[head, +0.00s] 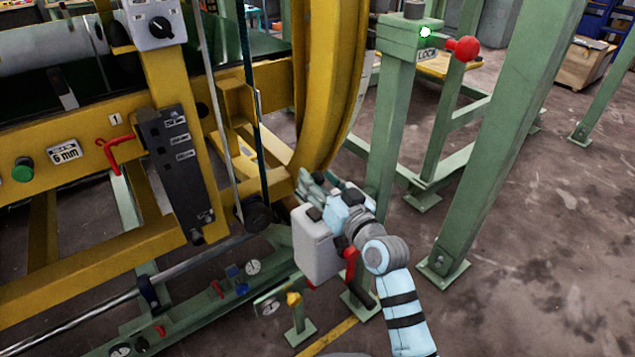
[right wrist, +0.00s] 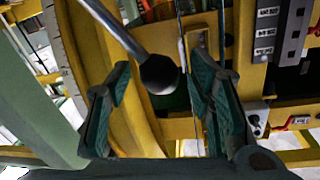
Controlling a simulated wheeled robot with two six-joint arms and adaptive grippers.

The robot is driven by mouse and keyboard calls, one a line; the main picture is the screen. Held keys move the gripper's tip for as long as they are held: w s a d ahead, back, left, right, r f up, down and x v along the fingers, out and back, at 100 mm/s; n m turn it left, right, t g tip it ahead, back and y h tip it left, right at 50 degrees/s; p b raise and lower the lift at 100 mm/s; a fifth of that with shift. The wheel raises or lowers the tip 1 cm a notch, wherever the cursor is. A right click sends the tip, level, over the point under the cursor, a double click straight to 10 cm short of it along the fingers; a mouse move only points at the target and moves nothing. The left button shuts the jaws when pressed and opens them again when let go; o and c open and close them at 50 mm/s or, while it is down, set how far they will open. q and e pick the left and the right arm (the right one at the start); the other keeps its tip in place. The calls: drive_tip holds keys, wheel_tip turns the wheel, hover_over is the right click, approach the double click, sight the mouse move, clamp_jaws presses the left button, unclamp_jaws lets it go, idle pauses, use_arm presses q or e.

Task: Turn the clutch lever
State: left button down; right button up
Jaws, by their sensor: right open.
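A lever with a grey rod and a black ball knob (right wrist: 158,74) shows in the right wrist view. The knob appears between the two spread fingers of my right gripper (right wrist: 160,105), and I see no finger touching it. In the head view a black round knob (head: 258,215) sits at the lower end of a long thin rod, left of my right gripper (head: 312,188). No label marks either knob as the clutch lever. My right gripper is open and empty, in front of the yellow ring. My left gripper is not in view.
The curved yellow ring (head: 325,90) rises behind my right gripper. A red handle (head: 115,150) and a black labelled panel (head: 178,165) are on the yellow frame at left.

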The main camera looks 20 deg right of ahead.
drive_tip(key=shift+w+a, duration=0.2)
drive_tip(key=shift+w, duration=0.5)
drive_tip(key=shift+c, duration=0.4)
clamp_jaws()
